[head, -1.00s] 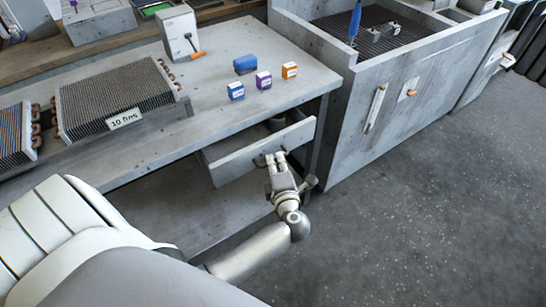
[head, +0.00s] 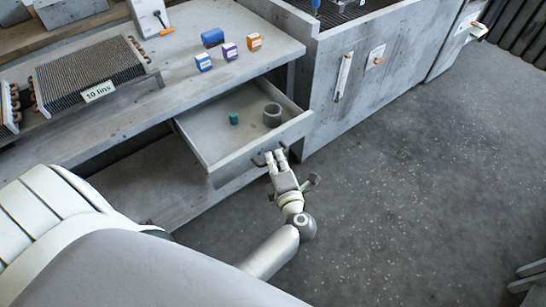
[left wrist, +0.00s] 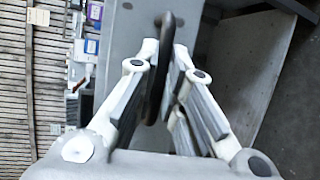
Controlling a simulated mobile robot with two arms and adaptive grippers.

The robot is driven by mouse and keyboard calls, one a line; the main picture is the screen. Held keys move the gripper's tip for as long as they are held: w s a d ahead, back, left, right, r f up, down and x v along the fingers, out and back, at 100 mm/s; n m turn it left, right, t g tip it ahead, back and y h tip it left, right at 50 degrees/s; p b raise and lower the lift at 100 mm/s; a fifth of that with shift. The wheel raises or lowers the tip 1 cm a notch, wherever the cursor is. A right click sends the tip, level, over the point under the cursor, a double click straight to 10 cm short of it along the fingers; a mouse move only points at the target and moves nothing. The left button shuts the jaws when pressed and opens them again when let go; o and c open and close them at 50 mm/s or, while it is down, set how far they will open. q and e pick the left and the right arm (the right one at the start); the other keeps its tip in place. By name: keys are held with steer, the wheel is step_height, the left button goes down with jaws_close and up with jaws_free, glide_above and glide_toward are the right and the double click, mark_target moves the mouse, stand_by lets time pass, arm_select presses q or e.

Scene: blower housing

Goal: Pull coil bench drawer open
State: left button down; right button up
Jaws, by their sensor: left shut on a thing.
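The coil bench drawer (head: 262,148) is pulled well out of the grey bench (head: 120,128), with its inside in view. In it lie a small teal cylinder (head: 234,118) and a grey ring-shaped part (head: 272,115). My left gripper (head: 276,158) is at the drawer's front, shut on the dark drawer handle (left wrist: 162,65). In the left wrist view the handle passes between the two fingers (left wrist: 160,60). My right gripper is not in view.
A finned coil labelled "10 fins" (head: 88,72) and small blue, purple and orange boxes (head: 230,51) stand on the bench top. A grey cabinet (head: 345,85) stands right of the drawer. The floor (head: 400,190) in front is clear.

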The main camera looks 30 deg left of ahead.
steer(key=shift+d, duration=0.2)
arm_select(q)
steer(key=c, duration=1.5)
jaws_free()
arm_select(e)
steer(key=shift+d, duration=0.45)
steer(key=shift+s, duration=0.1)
